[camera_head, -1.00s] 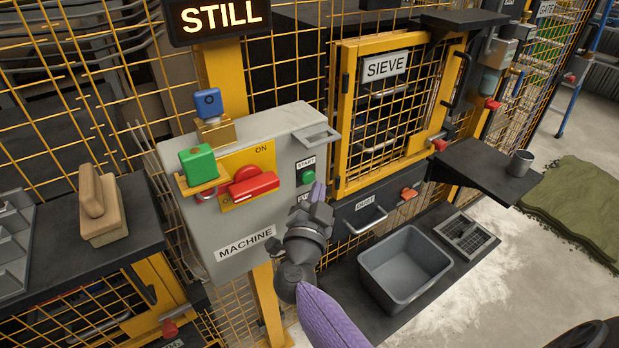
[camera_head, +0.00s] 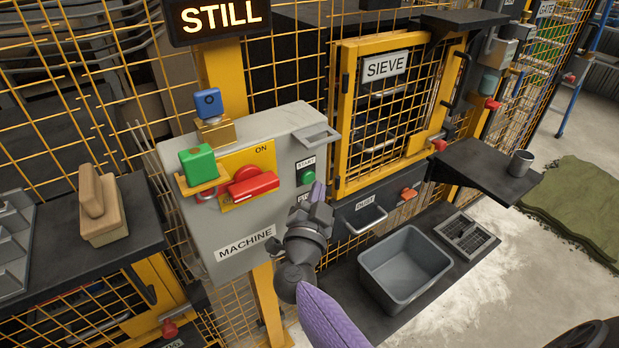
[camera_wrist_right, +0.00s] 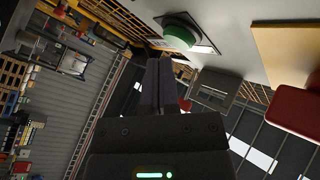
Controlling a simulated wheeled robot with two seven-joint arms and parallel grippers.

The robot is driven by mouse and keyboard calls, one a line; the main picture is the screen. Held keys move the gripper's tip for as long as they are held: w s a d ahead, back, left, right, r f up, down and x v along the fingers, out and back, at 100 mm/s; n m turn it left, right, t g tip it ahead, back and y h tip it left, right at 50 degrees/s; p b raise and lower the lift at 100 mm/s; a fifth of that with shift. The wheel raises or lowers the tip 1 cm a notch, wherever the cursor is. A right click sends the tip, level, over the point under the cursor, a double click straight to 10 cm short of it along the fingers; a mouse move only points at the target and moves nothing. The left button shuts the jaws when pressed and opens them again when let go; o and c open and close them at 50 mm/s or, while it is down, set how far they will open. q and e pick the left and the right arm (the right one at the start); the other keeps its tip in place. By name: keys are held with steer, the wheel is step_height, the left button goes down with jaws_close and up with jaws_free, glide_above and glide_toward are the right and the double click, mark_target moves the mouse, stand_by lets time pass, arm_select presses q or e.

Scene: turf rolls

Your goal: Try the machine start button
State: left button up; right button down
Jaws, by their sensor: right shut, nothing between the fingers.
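The grey machine box (camera_head: 225,235) has a round green button (camera_head: 307,176) under a START label on its right side. The button also shows in the right wrist view (camera_wrist_right: 182,36). My right gripper (camera_head: 318,191) is shut and empty, its purple fingertips just below and to the right of the button. In the right wrist view the fingertips (camera_wrist_right: 165,68) appear close to the button with a small gap. A second label below START is partly hidden by my gripper. The lit sign (camera_head: 219,17) reads STILL. My left gripper is not in view.
A red handle (camera_head: 253,187) sits on the yellow ON plate (camera_head: 262,157). Green (camera_head: 197,162) and blue (camera_head: 208,104) padlock-like blocks are on the box. The yellow SIEVE door (camera_head: 346,120) is shut. A grey bin (camera_head: 375,289) stands below.

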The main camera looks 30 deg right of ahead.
steer(key=shift+w, duration=0.1)
steer(key=shift+w, duration=0.3)
steer(key=shift+w, duration=0.4)
stand_by(0.7)
stand_by(0.3)
steer(key=shift+s+p, duration=0.7)
steer(key=shift+s, duration=0.1)
